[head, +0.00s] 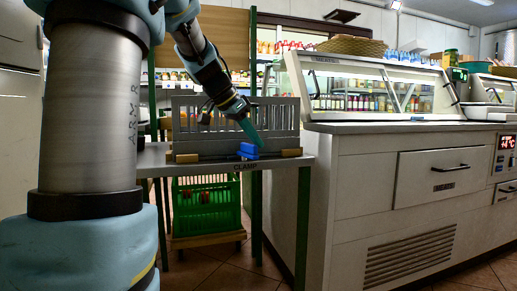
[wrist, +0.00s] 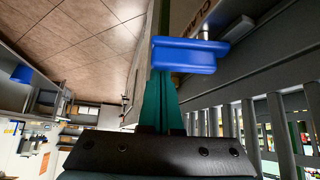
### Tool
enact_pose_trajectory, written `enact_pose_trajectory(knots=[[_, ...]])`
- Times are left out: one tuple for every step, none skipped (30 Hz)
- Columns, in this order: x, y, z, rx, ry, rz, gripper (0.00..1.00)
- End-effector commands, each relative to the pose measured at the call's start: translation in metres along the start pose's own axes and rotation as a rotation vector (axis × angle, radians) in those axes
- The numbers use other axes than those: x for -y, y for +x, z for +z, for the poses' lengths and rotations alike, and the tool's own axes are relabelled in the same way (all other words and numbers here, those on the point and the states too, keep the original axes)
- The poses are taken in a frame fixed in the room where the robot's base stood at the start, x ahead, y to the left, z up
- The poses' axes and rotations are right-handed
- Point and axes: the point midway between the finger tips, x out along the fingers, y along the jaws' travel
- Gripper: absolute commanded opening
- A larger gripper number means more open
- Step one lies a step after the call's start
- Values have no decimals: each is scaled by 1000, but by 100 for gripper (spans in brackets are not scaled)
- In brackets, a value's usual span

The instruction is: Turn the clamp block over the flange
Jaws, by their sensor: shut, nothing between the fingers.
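The blue clamp block (head: 248,151) sits low in front of the grey slatted panel (head: 225,113), near its right end, above the bench's CLAMP label. In the wrist view the block (wrist: 184,56) is close, with a metal bolt (wrist: 206,29) beside it. My gripper (head: 259,143) has teal fingers that are shut together and empty. Its fingertips (wrist: 160,74) are right at the block in the wrist view; I cannot tell whether they touch it. I take the low grey strip (head: 203,147) at the panel's foot for the flange, but it is not clear.
The panel stands on a grey bench (head: 157,160), with wooden blocks (head: 291,153) at its foot. A green crate (head: 206,204) is beneath the bench. A long counter (head: 365,180) with a glass display stands close on the right. Shelves of goods are behind.

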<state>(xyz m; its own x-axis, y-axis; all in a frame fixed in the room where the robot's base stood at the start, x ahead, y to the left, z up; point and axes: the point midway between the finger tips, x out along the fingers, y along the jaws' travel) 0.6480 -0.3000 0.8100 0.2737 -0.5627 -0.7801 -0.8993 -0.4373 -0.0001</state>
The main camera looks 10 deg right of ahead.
Motion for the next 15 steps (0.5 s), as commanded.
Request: enact_pose_trajectory(knots=[[1, 0, 3, 1, 26, 22, 0], [1, 0, 3, 0, 43, 36, 0], [1, -2, 4, 0, 65, 54, 0], [0, -2, 5, 0, 81, 66, 0], [1, -3, 6, 0, 95, 77, 0], [1, -4, 7, 0, 114, 93, 0], [1, -5, 7, 0, 125, 101, 0], [0, -6, 8, 1, 124, 100, 0], [0, -6, 8, 1, 123, 99, 0], [0, -7, 9, 1, 123, 98, 0], [0, -7, 9, 1, 123, 98, 0], [0, -8, 10, 1, 122, 98, 0], [0, -8, 10, 1, 122, 98, 0], [0, -8, 10, 1, 122, 98, 0], [0, -8, 11, 1, 122, 98, 0]])
